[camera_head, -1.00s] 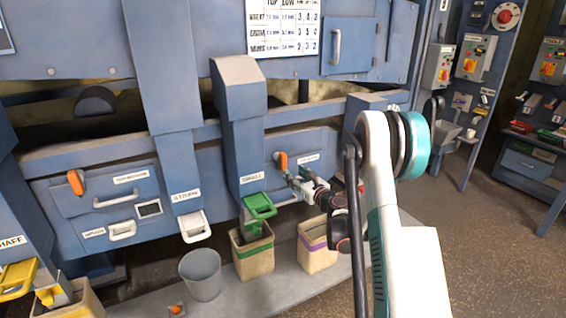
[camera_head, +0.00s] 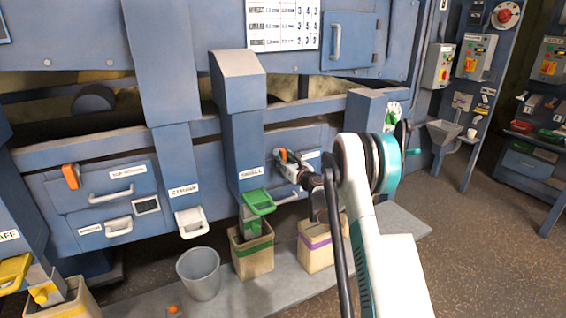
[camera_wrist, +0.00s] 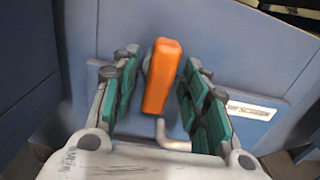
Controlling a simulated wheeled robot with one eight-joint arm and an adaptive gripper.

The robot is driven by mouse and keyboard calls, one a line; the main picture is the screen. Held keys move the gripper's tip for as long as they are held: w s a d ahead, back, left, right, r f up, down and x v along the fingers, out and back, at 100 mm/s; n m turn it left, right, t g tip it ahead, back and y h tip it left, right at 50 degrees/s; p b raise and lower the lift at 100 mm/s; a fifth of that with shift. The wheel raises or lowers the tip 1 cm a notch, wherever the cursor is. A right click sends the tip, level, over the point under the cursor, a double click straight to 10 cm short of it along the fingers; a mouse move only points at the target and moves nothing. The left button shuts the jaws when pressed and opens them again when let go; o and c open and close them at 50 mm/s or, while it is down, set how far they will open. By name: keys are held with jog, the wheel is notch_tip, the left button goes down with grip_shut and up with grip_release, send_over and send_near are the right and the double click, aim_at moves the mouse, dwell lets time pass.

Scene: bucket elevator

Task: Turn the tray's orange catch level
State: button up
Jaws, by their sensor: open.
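The orange catch (camera_head: 282,156) is on the blue tray front at the right of the machine. In the wrist view the catch (camera_wrist: 162,78) stands nearly upright, leaning slightly right at its top. My gripper (camera_head: 289,165) is at this catch, partly covering it in the head view. In the wrist view my gripper (camera_wrist: 160,85) is open, with green-padded fingers on either side of the catch. A gap shows on the right; on the left the finger is close, and contact cannot be told. The tray's pale handle (camera_wrist: 172,139) shows below the catch.
Another orange catch (camera_head: 71,176) sits on the left tray, labelled as the top screen. A blue chute (camera_head: 241,130) with a green spout (camera_head: 259,202) stands just left of my gripper. Bins and a grey bucket (camera_head: 199,273) stand below on a ledge.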

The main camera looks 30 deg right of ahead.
jog(key=shift+w, duration=0.6)
grip_shut()
